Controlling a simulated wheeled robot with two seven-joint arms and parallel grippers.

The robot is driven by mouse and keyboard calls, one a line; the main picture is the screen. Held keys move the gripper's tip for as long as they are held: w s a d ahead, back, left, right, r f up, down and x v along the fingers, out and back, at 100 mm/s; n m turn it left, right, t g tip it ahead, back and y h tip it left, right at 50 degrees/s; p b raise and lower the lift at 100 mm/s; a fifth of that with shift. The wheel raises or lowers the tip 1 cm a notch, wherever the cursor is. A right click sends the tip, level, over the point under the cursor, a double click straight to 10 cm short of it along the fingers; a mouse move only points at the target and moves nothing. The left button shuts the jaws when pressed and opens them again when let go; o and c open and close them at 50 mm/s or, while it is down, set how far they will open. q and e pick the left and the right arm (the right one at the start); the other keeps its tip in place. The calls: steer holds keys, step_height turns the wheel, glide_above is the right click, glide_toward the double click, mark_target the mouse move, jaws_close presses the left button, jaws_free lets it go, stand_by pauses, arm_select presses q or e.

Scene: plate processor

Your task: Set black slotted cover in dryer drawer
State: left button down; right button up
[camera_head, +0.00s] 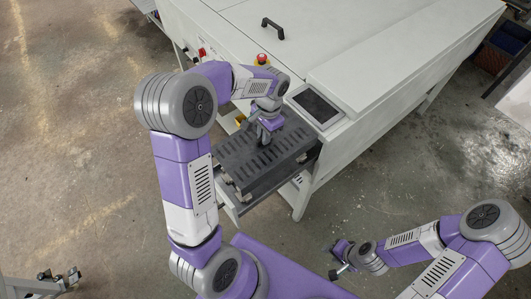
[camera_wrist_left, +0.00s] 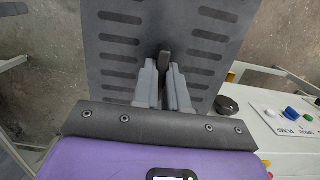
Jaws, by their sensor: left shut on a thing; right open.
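The black slotted cover (camera_head: 248,168) is a dark flat plate with rows of slots. It lies over the open dryer drawer (camera_head: 233,209) that sticks out of the white machine's front. My left gripper (camera_head: 266,133) is above the cover and shut on its upright handle. In the left wrist view the left gripper's fingers (camera_wrist_left: 164,88) close around this dark handle, with the slotted cover (camera_wrist_left: 120,40) spread beyond. Whether the cover rests fully in the drawer or is held just above it cannot be told. My right gripper (camera_head: 337,262) is open and empty, low at the right.
The white machine (camera_head: 380,60) fills the top, with a touch screen (camera_head: 316,106) right of the drawer and a red emergency button (camera_head: 261,59) behind. Coloured buttons (camera_wrist_left: 290,114) show beside the cover in the left wrist view. The floor between drawer and right arm is clear.

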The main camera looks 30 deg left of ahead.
arm_select(q)
steer(key=shift+w+f+b, duration=0.2)
steer(key=shift+f+b, duration=0.1)
steer(key=shift+f, duration=5)
steer(key=shift+f+b, duration=0.35)
steer(key=shift+f, duration=0.05)
steer(key=c, duration=1.2)
jaws_free()
steer(key=shift+r, duration=0.1)
steer(key=shift+o, duration=0.2)
steer(key=shift+r, duration=0.1)
steer(key=r, duration=0.4)
steer(key=r+p, duration=0.1)
steer(key=r, duration=0.3)
steer(key=w+r, duration=0.1)
steer(key=r, duration=0.3)
steer(key=shift+w+d+r, duration=0.1)
steer(key=shift+d+r, duration=0.1)
steer(key=shift+d, duration=0.1)
